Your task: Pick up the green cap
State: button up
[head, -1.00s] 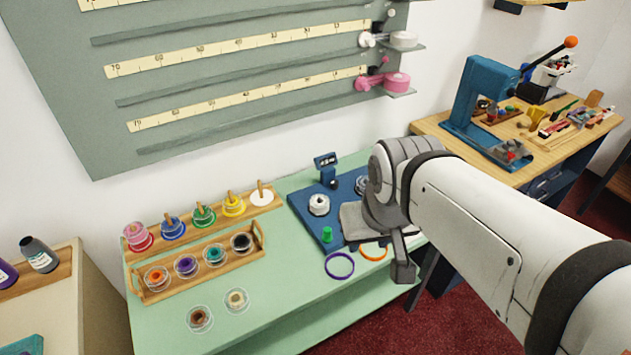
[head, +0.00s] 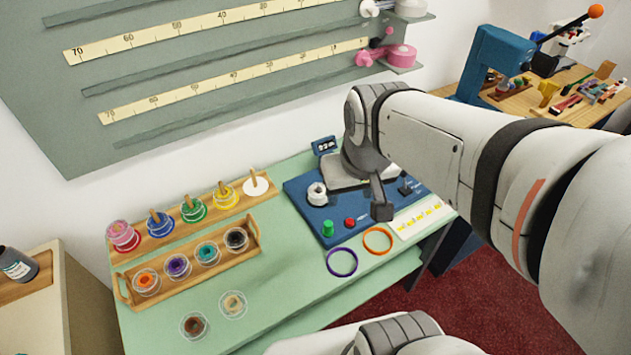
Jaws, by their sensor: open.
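The green cap (head: 328,228) is a small upright green piece at the front left of the blue board (head: 305,210) on the pale green counter. My gripper (head: 381,211) hangs above the right part of the board, to the right of the green cap and apart from it. One dark grey finger shows clearly, pointing down; the other is hidden. It is open, and nothing shows held in it.
A red button (head: 350,222) sits right of the cap, and a white roll (head: 317,194) behind it. Purple (head: 342,262) and orange (head: 378,240) rings lie in front. A wooden spool tray (head: 187,277) stands left. Bare counter lies between tray and board.

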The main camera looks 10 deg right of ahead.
jog(key=w+f+g+b, duration=0.1)
jog(key=w+f, duration=0.6)
jog(key=f, duration=0.1)
jog(key=n+g+b, duration=0.1)
jog(key=g, duration=0.1)
send_over(328, 223)
jog(key=f, duration=0.8)
jog(key=d+f, duration=0.1)
jog(key=f, duration=0.3)
jog(key=shift+s, duration=0.25)
jog(key=shift+w+a+f, duration=0.1)
jog(key=shift+f, duration=1.4)
jog(key=shift+w+a+f+p, duration=0.1)
jog(key=shift+a+f+p, duration=0.1)
jog(key=shift+f, duration=0.65)
jog(key=shift+s+a+f+p, duration=0.1)
jog(key=shift+f+p, duration=0.05)
jog(key=shift+f, duration=0.7)
jog(key=shift+w+a+f+p, duration=0.1)
jog(key=shift+f+p, duration=0.1)
jog(key=shift+f, duration=0.65)
jog(key=shift+c, duration=0.6)
jog(key=c, duration=0.8)
jog(key=shift+r, duration=0.1)
